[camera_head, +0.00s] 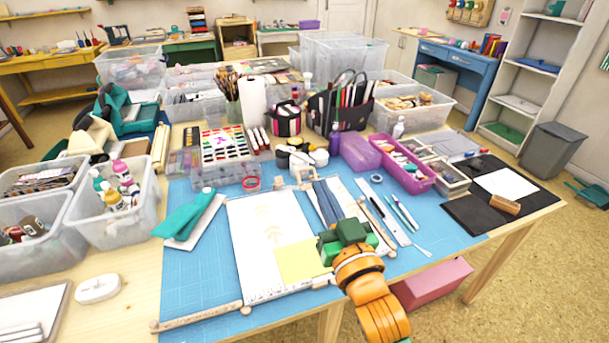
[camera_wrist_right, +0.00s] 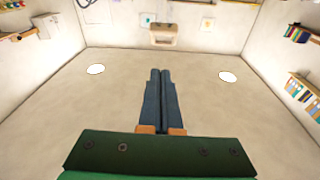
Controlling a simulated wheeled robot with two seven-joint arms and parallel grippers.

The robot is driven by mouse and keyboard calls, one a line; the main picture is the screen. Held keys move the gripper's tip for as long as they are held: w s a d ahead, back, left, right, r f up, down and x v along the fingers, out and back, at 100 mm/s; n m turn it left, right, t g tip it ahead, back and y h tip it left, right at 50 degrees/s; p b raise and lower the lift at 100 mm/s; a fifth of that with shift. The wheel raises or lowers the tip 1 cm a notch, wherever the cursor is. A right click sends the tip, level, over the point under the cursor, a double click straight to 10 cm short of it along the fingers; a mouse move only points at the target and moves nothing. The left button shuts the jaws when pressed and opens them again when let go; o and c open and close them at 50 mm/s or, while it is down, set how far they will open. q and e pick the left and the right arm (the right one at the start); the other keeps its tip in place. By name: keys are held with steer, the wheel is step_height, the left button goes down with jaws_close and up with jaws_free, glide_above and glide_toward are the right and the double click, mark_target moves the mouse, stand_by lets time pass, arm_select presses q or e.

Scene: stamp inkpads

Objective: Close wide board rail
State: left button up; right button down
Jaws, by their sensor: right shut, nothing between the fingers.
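The wide white board (camera_head: 252,240) lies on the blue cutting mat, with a faint pattern on it and a yellow sheet (camera_head: 302,261) near its front right. A pale wooden rail (camera_head: 198,318) lies along the mat's front edge and reaches out left from the board's front left corner. Other pale wooden pieces show at the board's far right end (camera_head: 304,171). My right gripper (camera_head: 322,184) is over the board's right side; its dark blue fingers are shut and empty. They also show shut in the right wrist view (camera_wrist_right: 160,72), where no rail is visible. My left gripper is out of view.
A teal item on a white slab (camera_head: 213,220) lies left of the board. Pens and a ruler (camera_head: 381,213) lie to its right. Paints, tape and bins crowd behind. The blue mat (camera_head: 190,275) is bare at front left. A black mat (camera_head: 465,213) lies far right.

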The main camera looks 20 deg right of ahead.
mark_target(309, 169)
steer(key=shift+t, duration=0.3)
steer(key=w+r+p, duration=0.1)
steer(key=w, duration=0.2)
steer(key=w+r, duration=0.1)
steer(key=w, duration=0.2)
steer(key=w+r+p, duration=0.1)
steer(key=w, duration=0.2)
steer(key=shift+w+r+p, duration=0.3)
steer(key=shift+w+r, duration=0.05)
steer(key=s+f, duration=0.1)
steer(key=f, duration=0.1)
steer(key=s+f, duration=0.1)
steer(key=f, duration=0.1)
steer(key=shift+s+a, duration=0.1)
steer(key=shift+s, duration=0.05)
